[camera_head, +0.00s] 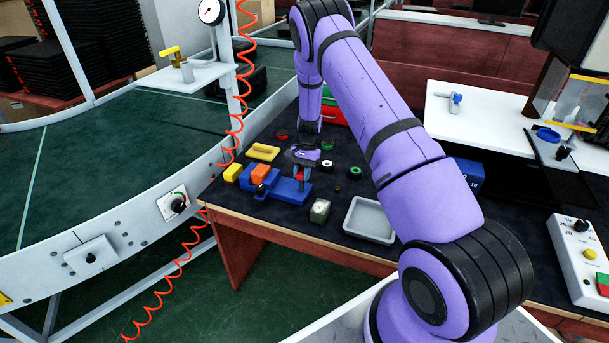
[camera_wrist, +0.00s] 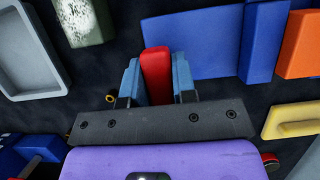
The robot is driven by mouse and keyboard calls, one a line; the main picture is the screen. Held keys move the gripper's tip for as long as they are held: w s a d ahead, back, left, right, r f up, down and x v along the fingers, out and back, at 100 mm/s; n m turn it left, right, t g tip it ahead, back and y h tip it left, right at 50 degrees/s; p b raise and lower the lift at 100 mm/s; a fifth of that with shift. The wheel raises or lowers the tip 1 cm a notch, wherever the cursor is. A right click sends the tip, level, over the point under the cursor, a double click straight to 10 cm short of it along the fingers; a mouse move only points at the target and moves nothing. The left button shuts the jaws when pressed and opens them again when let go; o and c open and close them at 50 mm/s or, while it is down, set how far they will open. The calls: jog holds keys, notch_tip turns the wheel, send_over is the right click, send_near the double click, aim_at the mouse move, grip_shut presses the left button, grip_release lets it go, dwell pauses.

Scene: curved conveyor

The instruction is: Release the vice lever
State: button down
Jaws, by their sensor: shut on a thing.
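The blue vice (camera_head: 290,192) lies on the dark workbench top, with an orange block (camera_head: 261,173) on it. In the wrist view the vice's blue body (camera_wrist: 195,45) fills the upper middle, and the orange block (camera_wrist: 301,45) is at the right edge. The red vice lever (camera_wrist: 157,72) stands between the two blue fingers of my gripper (camera_wrist: 157,84). The fingers press against both sides of it. In the head view my gripper (camera_head: 302,172) points down at the right end of the vice, and only a little red shows between its fingers.
A grey tray (camera_head: 370,219) and a small greenish block (camera_head: 320,210) lie in front of the vice. A yellow piece (camera_head: 263,152) and small round parts (camera_head: 356,171) lie behind and beside it. The curved conveyor (camera_head: 110,150) runs along the left. A control box (camera_head: 583,252) stands right.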

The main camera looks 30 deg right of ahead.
jog(key=shift+w+a, duration=0.1)
dwell(0.4)
jog(key=c, duration=0.9)
grip_release()
jog(key=v, duration=1)
jog(key=shift+w+r, duration=0.25)
jog(key=shift+r, duration=0.1)
